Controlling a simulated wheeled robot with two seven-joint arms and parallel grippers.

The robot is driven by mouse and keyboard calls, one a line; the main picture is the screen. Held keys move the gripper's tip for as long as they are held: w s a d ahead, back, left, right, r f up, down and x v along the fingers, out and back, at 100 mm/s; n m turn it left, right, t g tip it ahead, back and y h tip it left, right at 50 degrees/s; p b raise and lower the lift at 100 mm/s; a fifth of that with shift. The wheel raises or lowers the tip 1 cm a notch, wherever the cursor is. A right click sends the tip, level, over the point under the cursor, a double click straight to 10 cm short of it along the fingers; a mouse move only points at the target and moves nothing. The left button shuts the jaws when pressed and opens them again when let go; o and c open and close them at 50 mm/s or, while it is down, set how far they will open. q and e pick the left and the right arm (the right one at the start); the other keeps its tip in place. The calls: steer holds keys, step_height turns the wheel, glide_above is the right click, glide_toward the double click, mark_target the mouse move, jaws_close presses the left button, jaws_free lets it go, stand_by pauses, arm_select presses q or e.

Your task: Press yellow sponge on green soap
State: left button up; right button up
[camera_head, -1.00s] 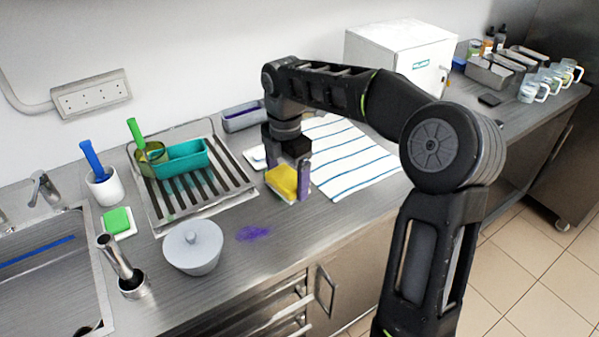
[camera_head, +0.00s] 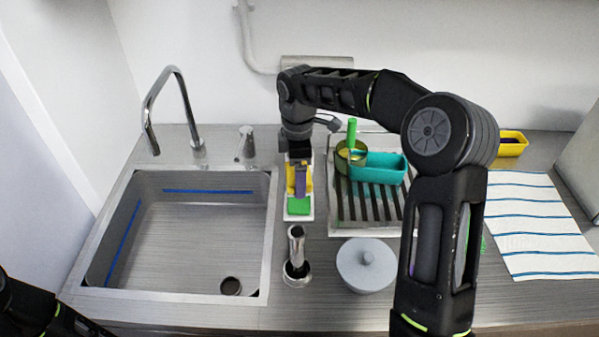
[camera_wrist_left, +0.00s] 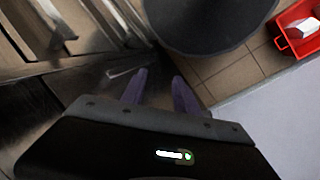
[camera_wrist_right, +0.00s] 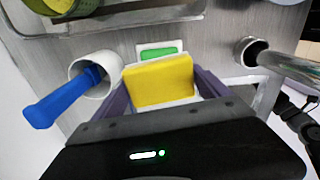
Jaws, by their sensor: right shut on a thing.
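My right gripper (camera_head: 300,182) is shut on the yellow sponge (camera_wrist_right: 160,81), which has a pale underside. In the head view the sponge (camera_head: 291,178) is partly hidden behind a purple finger. The green soap (camera_head: 298,206) lies on a small white dish (camera_head: 291,216), just on the near side of the sponge. In the right wrist view the soap (camera_wrist_right: 158,52) shows just beyond the sponge's edge. I cannot tell whether the sponge touches the soap or dish. My left gripper (camera_wrist_left: 160,88) has its fingers apart with nothing between them, away from the counter top.
A steel sink (camera_head: 200,235) is left of the dish. A metal cylinder (camera_head: 297,262) and a grey lidded pot (camera_head: 366,266) stand near it. A drying rack (camera_head: 345,222) holds a teal tub (camera_head: 375,168). A white cup with a blue-handled brush (camera_wrist_right: 58,98) is close by the right gripper.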

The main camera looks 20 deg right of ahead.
steer(key=shift+w+m, duration=0.1)
steer(key=shift+m, duration=0.2)
steer(key=shift+s+r, duration=0.1)
steer(key=shift+s, duration=0.1)
steer(key=shift+w, duration=0.1)
steer(key=shift+f+b, duration=1.85)
steer(key=shift+f, duration=1.2)
steer(key=shift+f+b, duration=0.3)
steer(key=shift+f, duration=0.2)
steer(key=shift+f, duration=0.1)
